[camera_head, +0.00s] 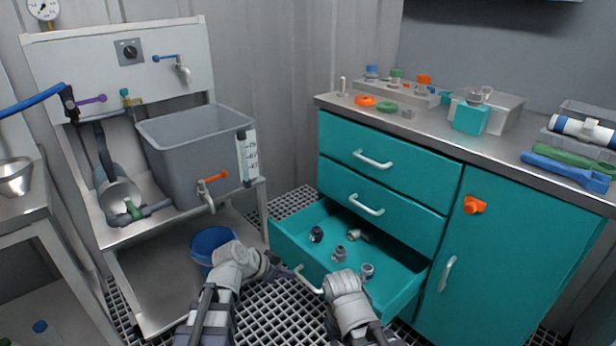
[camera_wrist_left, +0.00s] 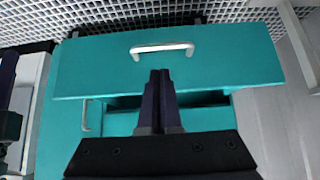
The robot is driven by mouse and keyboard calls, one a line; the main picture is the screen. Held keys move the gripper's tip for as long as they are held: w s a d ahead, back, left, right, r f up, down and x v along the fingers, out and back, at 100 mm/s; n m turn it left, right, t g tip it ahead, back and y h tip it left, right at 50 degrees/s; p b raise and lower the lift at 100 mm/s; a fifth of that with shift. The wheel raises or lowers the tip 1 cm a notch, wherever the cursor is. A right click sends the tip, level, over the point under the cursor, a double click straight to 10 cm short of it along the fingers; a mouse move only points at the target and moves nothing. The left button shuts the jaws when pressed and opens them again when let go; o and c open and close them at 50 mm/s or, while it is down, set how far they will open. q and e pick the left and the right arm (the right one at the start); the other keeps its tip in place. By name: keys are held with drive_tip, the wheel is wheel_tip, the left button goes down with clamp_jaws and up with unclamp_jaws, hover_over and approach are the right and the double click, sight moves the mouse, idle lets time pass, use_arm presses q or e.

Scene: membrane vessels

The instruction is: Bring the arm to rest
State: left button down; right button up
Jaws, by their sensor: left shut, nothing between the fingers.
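My left arm (camera_head: 232,270) reaches in from below. Its gripper (camera_head: 294,273) is at the front of the open bottom drawer (camera_head: 290,246), close to the drawer's silver handle (camera_head: 309,281). In the left wrist view the dark fingers (camera_wrist_left: 160,74) are together with nothing between them, in front of the teal drawer front (camera_wrist_left: 235,58) and near the handle (camera_wrist_left: 162,48), not gripping it. My right arm (camera_head: 348,302) is by the drawer's front right corner; its fingers do not show.
Pipe fittings (camera_head: 339,254) lie in the drawer. A blue bucket (camera_head: 212,240) stands left of my left arm, by the sink stand (camera_head: 180,310). The teal cabinet (camera_head: 510,255) is on the right, its counter (camera_head: 425,118) bearing parts and tools. Grating floor (camera_head: 275,325) shows between my arms.

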use_arm(q)
drive_tip(key=s+d+n+g+y+p, duration=0.2)
drive_tip(key=s+g+y+p, duration=0.15)
drive_tip(key=s, duration=0.45)
drive_tip(key=s+d+n+g+y+p, duration=0.2)
drive_tip(key=s+n+g+y, duration=0.15)
drive_tip(key=s, duration=0.55)
wheel_tip(320, 180, up, 38)
drive_tip(key=p, duration=3.7)
drive_tip(key=shift+a+f+t+p, duration=0.15)
drive_tip(key=shift+a+t+p, duration=0.15)
drive_tip(key=shift+t, duration=0.1)
drive_tip(key=shift+f, duration=0.1)
